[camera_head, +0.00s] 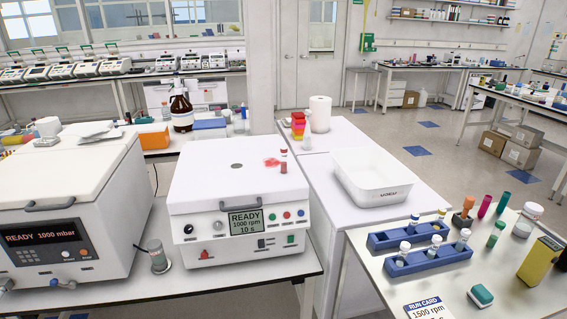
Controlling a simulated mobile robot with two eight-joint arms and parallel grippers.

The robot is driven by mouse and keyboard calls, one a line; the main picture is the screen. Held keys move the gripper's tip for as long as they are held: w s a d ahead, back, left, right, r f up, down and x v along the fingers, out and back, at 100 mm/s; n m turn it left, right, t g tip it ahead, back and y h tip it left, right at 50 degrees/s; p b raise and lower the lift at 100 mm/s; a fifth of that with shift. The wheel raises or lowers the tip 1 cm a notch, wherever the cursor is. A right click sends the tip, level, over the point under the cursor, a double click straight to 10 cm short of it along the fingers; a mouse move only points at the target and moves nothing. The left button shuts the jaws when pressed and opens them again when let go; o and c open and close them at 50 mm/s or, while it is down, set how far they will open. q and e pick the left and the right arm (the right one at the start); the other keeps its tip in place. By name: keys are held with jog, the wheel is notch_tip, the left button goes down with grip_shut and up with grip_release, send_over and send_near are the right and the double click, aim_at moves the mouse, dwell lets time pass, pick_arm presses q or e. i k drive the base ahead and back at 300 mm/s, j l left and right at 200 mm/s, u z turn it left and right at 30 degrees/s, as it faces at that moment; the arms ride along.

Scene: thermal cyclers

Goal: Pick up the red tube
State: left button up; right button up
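A small tube with a red cap (284,154) stands upright at the right side of the white centrifuge's lid (215,185), beside a red stain (271,162). A magenta-red tube (485,206) stands on the right table, near an orange-topped tube (467,206) and a green tube (503,203). I cannot tell which one the task calls the red tube. Neither of my grippers shows in the head view.
Blue racks (408,236) with white-capped tubes, a run card (428,309), a teal-and-white block (480,295) and a yellow box (540,262) occupy the right table (372,290). A white bin (372,178) stands behind.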

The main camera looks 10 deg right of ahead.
aim_at(284, 151)
jog(key=i, duration=0.5)
jog(key=i+j+z, duration=0.1)
jog(key=i+z, duration=0.3)
jog(key=i+j+z, duration=0.2)
jog(key=z, duration=0.25)
jog(key=i, duration=0.1)
